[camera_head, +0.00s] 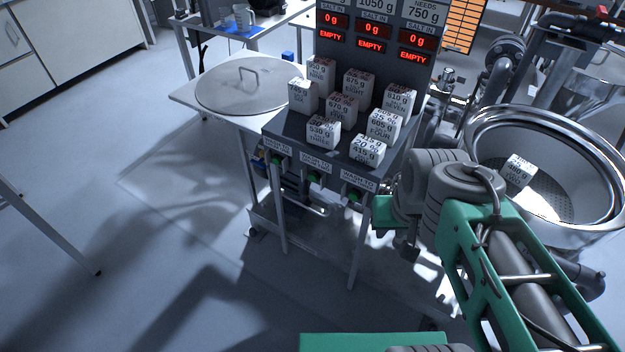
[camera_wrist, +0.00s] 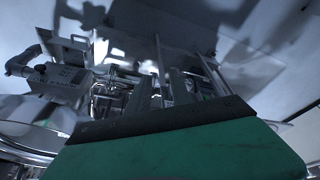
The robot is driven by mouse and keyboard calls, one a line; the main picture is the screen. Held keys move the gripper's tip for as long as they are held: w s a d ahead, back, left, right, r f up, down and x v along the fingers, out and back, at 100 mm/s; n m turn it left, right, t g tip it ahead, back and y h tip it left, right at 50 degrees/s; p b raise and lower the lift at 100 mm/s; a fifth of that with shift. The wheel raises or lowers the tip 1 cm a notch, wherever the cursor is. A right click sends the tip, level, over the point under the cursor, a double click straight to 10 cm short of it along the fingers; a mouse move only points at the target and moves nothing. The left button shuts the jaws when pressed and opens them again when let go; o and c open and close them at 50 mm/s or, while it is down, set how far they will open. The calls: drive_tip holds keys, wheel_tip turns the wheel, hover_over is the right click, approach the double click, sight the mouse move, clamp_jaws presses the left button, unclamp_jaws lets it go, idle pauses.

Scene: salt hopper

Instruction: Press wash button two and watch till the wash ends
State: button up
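Three green wash buttons sit in a row under "WASH TO" labels on the front of a grey bench: left (camera_head: 277,158), middle (camera_head: 313,177) and right (camera_head: 354,196). The rest of each label is too small to read. Above, a dark panel (camera_head: 372,62) has three red readouts, each showing 0 g and EMPTY. My gripper (camera_head: 409,246) is at the end of my green arm, right of the right button and apart from the middle one. It is partly hidden by my wrist. In the wrist view its dark fingers (camera_wrist: 163,90) show dimly, and their opening is unclear.
Several white weight-marked blocks (camera_head: 342,109) stand on the bench top. A round lid (camera_head: 250,84) lies on the white table to the left. A steel bowl (camera_head: 610,190) with one block (camera_head: 518,171) inside stands at right. The floor in front-left is clear.

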clamp_jaws()
idle(1.4)
